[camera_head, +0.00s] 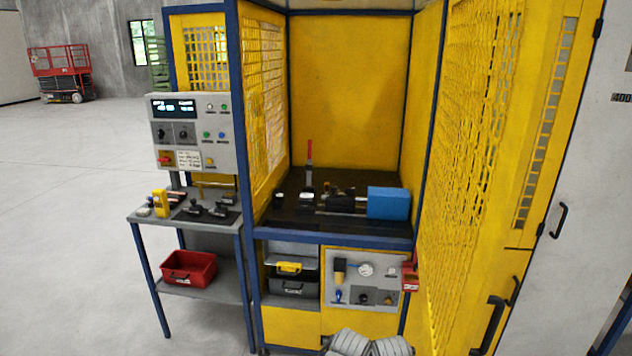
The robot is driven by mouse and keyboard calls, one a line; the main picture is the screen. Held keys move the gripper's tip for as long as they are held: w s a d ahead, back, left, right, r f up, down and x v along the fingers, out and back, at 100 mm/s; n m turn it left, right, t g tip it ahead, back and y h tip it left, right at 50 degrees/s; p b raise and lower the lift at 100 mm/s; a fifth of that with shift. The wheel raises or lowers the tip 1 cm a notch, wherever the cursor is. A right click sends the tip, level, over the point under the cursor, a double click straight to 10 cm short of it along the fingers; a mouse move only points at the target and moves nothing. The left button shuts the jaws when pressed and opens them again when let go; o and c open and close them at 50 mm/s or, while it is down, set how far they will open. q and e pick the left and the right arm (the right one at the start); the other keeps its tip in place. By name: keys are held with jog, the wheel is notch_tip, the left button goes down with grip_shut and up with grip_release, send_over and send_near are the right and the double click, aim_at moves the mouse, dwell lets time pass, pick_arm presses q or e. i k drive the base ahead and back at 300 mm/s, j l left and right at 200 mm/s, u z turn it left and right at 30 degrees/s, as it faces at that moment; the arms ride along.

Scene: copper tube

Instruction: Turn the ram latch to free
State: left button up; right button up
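Inside the yellow and blue cage, a dark bench (270,213) carries a fixture with a long dark body (340,202) and a blue block (388,203) at its right end. A red upright lever (309,152) stands left of the fixture. Below the bench, a grey panel (350,270) has a round gauge (366,270), a black knob (364,298) and a yellow-brown knob (389,299). I cannot tell which part is the ram latch or how it is turned.
A control box (193,105) stands left of the cage above a side table (150,217) with small tools. A red bin (189,268) sits on its lower shelf. Mesh walls enclose the bench left and right; its front looks open. Open floor (70,230) lies left.

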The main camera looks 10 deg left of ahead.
aim_at(349, 191)
jog(key=i+j, duration=0.2)
jog(key=i+j+u, duration=0.1)
jog(key=i, duration=0.3)
jog(key=i+j+u, duration=0.3)
jog(key=i+j, duration=0.15)
jog(key=i, duration=0.35)
jog(key=i+j, duration=0.15)
jog(key=i, duration=0.3)
jog(key=i+l+z, duration=0.15)
jog(key=i+z, duration=0.2)
jog(key=i, duration=0.25)
jog(key=i+z, duration=0.3)
jog(key=i, duration=0.3)
